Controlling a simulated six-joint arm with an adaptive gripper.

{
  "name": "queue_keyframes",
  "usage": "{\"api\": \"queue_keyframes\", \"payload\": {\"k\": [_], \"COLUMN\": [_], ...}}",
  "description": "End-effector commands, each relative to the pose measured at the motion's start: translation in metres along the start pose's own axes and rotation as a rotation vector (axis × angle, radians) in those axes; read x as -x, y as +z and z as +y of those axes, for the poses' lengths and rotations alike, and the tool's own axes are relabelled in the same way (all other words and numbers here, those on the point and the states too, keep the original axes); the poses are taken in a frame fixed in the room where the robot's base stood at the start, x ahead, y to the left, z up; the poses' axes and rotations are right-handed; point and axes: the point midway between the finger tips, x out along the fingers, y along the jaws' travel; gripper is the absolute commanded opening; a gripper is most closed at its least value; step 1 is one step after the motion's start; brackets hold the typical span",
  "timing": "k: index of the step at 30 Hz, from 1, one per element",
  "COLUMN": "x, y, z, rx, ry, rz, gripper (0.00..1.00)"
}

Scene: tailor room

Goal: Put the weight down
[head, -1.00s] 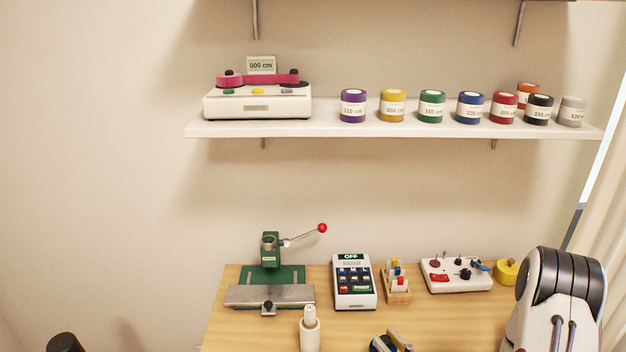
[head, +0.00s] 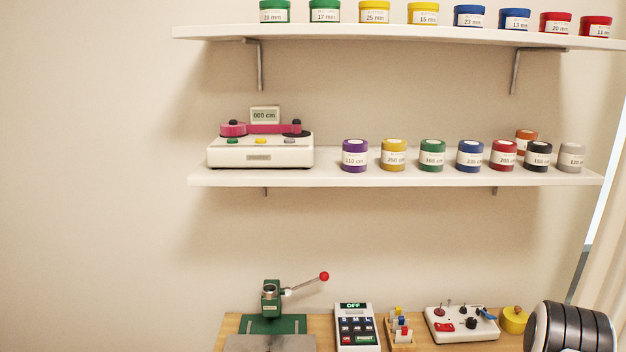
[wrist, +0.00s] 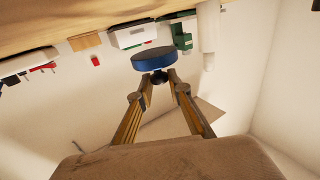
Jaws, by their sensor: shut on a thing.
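The weight (wrist: 154,61), a blue disc with a black knob, is in the wrist view. My gripper (wrist: 159,78) is shut on its knob. The wrist view looks upside down, with the wooden table (wrist: 60,22) along its top. The disc appears apart from the tabletop; its exact height over it I cannot tell. Only the back of the table (head: 412,338) shows there.
On the table stand a green press with a red-tipped lever (head: 271,298), a keypad box reading OFF (head: 355,325), a small wooden rack (head: 401,342), a white control box (head: 461,323) and a yellow pot (head: 514,319). Shelves above hold jars and a white measuring device (head: 260,151).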

Motion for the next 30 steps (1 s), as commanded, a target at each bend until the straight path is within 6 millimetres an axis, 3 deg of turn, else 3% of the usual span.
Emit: {"api": "queue_keyframes", "payload": {"k": [14, 30], "x": [-0.006, -0.033], "y": [-0.008, -0.047], "z": [0.002, 0.010], "rx": [0.003, 0.003], "ry": [-0.005, -0.018], "rz": [0.002, 0.003], "gripper": [0.00, 0.00]}}
